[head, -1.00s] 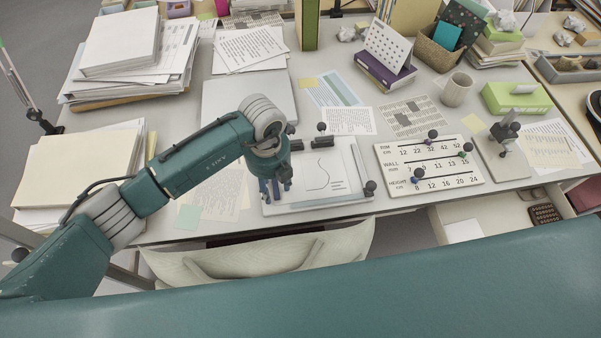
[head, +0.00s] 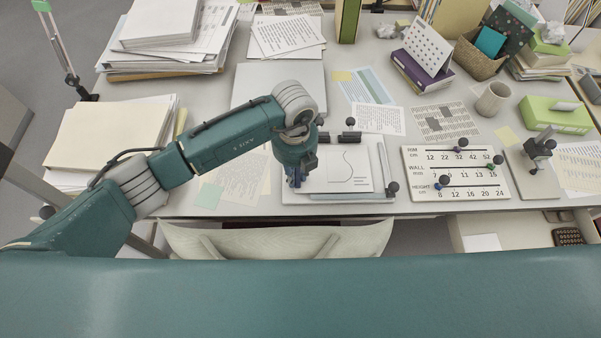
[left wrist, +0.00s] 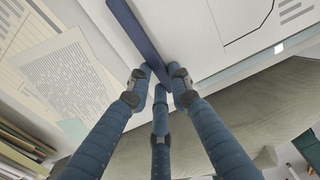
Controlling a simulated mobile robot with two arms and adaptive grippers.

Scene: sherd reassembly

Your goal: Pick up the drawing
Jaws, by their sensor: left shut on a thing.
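The drawing (head: 350,170) is a white sheet with a curved line and a few short lines, lying on a pale board (head: 350,197) near the desk's front edge. Its line work also shows in the left wrist view (left wrist: 232,25). My left gripper (head: 297,180) points down at the drawing's left side. In the left wrist view its fingertips (left wrist: 160,76) are closed on a dark blue strip (left wrist: 133,30) along the drawing's edge. I cannot tell whether the strip is joined to the sheet or whether the sheet is lifted. My right gripper is not in view.
A scale board with sliders (head: 455,173) stands right of the drawing board, and a small stand (head: 535,170) beyond it. Loose papers (head: 235,180) lie to the left. A grey flat case (head: 280,85) lies behind. A chair back (head: 275,240) is in front.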

